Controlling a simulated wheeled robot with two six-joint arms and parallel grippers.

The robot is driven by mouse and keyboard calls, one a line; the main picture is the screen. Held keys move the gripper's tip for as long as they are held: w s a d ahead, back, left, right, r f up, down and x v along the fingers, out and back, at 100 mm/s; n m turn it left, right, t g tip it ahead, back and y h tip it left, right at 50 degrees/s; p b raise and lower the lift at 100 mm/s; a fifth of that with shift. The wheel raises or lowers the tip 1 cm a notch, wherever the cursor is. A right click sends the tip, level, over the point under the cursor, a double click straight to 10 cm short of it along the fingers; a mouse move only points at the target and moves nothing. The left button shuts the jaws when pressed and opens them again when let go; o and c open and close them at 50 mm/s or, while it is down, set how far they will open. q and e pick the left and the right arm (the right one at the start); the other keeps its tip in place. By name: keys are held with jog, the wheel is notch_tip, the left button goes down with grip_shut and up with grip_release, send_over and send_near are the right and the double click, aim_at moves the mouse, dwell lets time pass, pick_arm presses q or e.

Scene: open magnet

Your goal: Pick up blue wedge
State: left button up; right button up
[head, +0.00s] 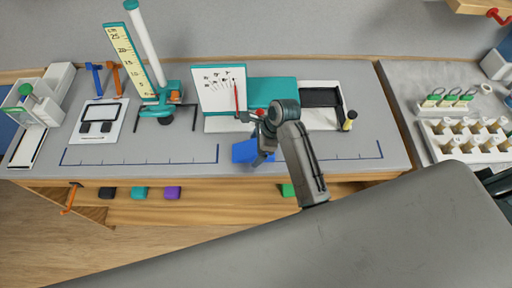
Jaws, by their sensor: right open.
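The blue wedge (241,152) lies on the grey bench top (190,150), near the front middle, just in front of a white card with small drawings. My right gripper (262,158) is over the right part of the wedge, pointing down, and hides some of it. It is open. I cannot tell whether its fingers touch the wedge or stand around it. My left gripper is not in view.
Behind the wedge stand the white card (211,84) and a teal block (284,88). A ruler stand (124,60) with a white tube rises to the left. A black-and-white tray (321,117) lies right. Racks of vials (468,139) stand on the right bench.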

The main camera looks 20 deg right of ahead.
jog(key=shift+a+f, duration=0.1)
jog(key=shift+f, duration=0.05)
jog(key=c, duration=1.1)
